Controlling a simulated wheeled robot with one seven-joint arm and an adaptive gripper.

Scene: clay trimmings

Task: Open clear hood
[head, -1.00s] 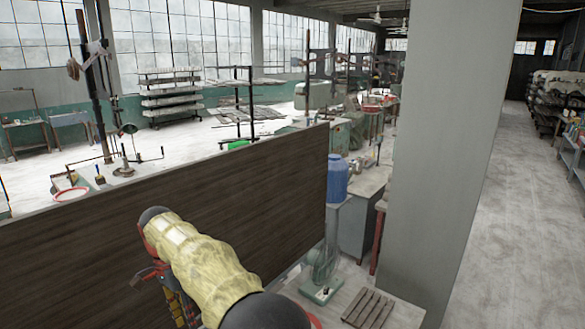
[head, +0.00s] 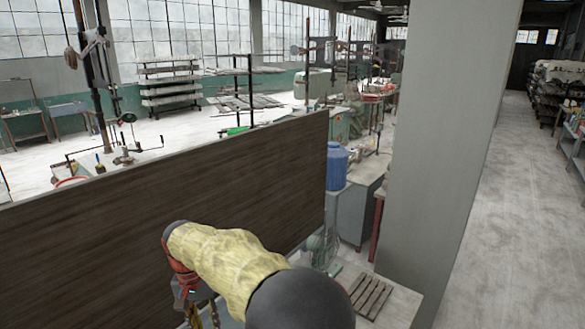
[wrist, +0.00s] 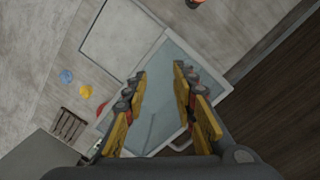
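The clear hood (wrist: 157,118) appears in the wrist view as a see-through, bluish panel with a pale frame, below and between my fingers. It looks closed over the worktop, but I cannot tell this for sure. My gripper (wrist: 160,75) is open, with its yellow and grey fingers apart and nothing between them. I cannot tell how far above the panel the fingertips are. In the head view, my gripper (head: 198,312) is low in the picture, in front of the dark wooden panel, and partly cut off. I cannot make out the hood in the head view.
A dark wooden panel (head: 170,195) stands upright beyond my arm. A slatted wooden rack (head: 370,296) lies on the worktop at right, near a green fan-like device (head: 322,246). Small blue (wrist: 66,76), yellow (wrist: 86,91) and red (wrist: 101,107) pieces lie left of the hood.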

